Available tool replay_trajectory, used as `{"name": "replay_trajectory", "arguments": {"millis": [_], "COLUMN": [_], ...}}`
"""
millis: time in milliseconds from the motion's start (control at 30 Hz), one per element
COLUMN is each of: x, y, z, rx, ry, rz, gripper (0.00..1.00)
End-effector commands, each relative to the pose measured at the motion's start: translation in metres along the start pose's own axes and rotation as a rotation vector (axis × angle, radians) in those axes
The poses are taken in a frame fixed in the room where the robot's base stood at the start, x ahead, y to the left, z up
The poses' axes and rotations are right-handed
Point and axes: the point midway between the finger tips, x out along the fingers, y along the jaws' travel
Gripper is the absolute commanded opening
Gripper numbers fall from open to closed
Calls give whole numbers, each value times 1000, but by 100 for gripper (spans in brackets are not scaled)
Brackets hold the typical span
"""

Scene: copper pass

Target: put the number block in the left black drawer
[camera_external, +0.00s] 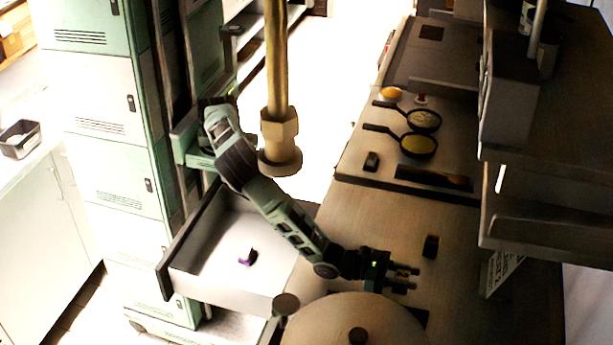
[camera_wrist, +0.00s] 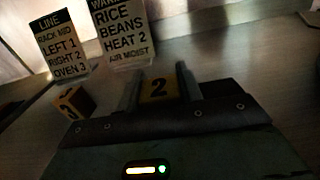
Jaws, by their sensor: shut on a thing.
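A yellow number block marked 2 (camera_wrist: 158,89) sits between the two fingers of my gripper (camera_wrist: 160,84) in the wrist view. In the external view, my gripper (camera_external: 411,279) is shut on this block (camera_external: 403,272), over the brown counter. Whether the block touches the counter is hard to tell. A second block (camera_external: 430,246) stands apart, beyond my gripper; the wrist view shows this yellow and dark block (camera_wrist: 75,102) at left. An open drawer (camera_external: 205,278) with a pale inside and dark front edge is left of my arm.
Signs stand behind the blocks: one lists LEFT 1, RIGHT 2, OVEN 3 (camera_wrist: 58,48), the other RICE, BEANS, HEAT 2 (camera_wrist: 121,35). A round lid (camera_external: 320,325) is close to my gripper. Two pans (camera_external: 418,144) are farther back. A shelf (camera_external: 545,240) overhangs the right side.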

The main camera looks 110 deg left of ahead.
Motion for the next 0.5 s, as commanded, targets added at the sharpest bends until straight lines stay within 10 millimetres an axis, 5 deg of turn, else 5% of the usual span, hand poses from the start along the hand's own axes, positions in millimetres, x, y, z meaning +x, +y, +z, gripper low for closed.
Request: {"name": "replay_trajectory", "arguments": {"millis": [500], "x": [0], "y": [0], "z": [-21], "rx": [-1], "ry": [0], "rz": [0], "gripper": [13]}}
